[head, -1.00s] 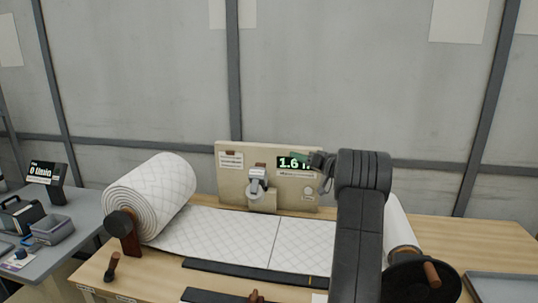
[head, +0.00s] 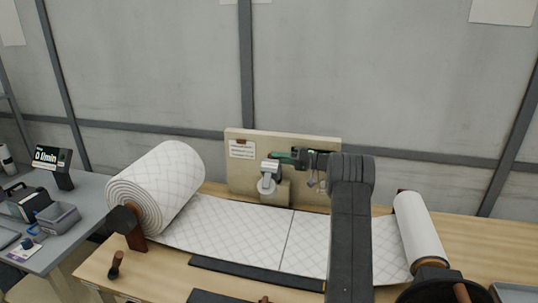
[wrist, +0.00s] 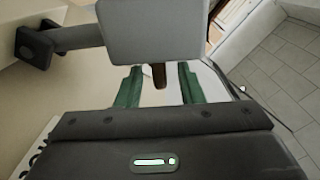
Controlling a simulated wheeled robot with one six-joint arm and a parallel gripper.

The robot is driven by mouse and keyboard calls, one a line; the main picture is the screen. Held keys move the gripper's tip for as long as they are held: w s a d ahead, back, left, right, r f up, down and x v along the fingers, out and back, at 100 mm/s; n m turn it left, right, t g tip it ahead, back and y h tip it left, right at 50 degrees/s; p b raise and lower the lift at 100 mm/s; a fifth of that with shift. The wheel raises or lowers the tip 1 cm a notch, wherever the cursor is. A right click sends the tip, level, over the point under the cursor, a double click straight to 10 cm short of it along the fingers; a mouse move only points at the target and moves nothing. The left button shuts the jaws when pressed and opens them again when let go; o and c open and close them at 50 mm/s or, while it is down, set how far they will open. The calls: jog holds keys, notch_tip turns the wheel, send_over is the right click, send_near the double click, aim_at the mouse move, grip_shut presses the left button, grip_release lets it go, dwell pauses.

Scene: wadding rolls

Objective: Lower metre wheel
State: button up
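The metre wheel (head: 267,186) is a small pale grey wheel under a light housing (head: 270,167), mounted in front of a beige board (head: 323,143). The white quilted web (head: 240,226) runs below it. I cannot tell whether the wheel touches the web. My gripper (head: 285,157) is just right of the housing, its green fingers pointing left. In the wrist view my gripper (wrist: 159,84) is open, with a brown handle (wrist: 160,76) between its fingers and a visible gap on each side. A grey block (wrist: 155,32) stands just beyond and partly hides the fingertips.
A large wadding roll (head: 155,185) is on the left and a smaller roll (head: 418,228) on the right. My arm crosses in front of the web. A dark bar (head: 250,273) lies along the table's front. A side table (head: 75,238) with devices stands left.

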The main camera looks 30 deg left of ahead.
aim_at(269, 154)
jog(key=shift+p+x, duration=0.35)
jog(key=shift+x, duration=1.75)
jog(key=shift+c, duration=0.4)
grip_shut()
